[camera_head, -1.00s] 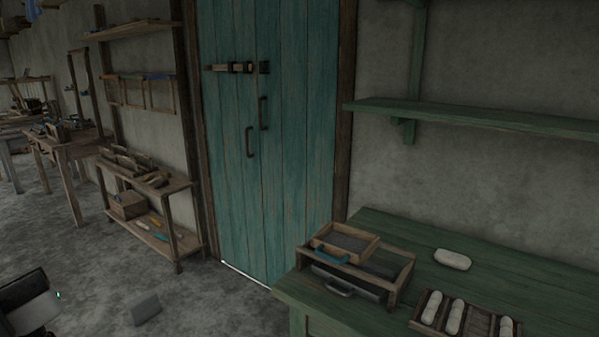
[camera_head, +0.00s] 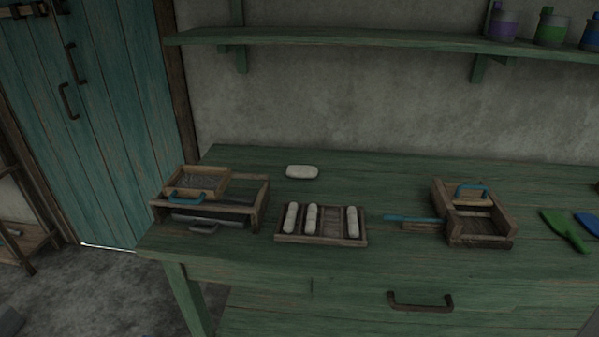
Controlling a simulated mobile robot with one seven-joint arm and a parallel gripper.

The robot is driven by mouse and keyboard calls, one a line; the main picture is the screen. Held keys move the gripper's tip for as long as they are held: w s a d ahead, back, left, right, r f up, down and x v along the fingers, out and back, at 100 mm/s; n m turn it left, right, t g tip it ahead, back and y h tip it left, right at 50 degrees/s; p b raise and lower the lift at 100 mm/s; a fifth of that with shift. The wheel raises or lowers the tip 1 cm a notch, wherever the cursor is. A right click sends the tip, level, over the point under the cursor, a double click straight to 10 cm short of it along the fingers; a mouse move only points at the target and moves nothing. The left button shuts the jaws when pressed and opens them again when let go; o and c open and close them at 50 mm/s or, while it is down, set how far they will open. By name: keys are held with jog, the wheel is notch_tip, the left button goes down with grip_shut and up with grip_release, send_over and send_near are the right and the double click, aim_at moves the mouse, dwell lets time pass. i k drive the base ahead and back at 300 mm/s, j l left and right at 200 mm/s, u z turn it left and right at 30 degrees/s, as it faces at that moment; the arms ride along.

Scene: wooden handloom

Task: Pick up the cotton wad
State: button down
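I cannot tell for sure whether the rolls are cotton too. My gripper is not in view.
Left of the tray stands a wooden rack (camera_head: 256,208) with a blue-handled box (camera_head: 197,183). Right are another wooden box (camera_head: 479,226), a blue-handled tool (camera_head: 412,219) and a green scoop (camera_head: 566,231). A green shelf (camera_head: 380,38) with jars hangs above. A teal door (camera_head: 95,110) is left.

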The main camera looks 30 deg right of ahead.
aim_at(294, 171)
jog(key=i+l+z, duration=0.3)
jog(key=l, duration=0.2)
jog(key=i+l+z, duration=0.3)
jog(key=i, duration=0.2)
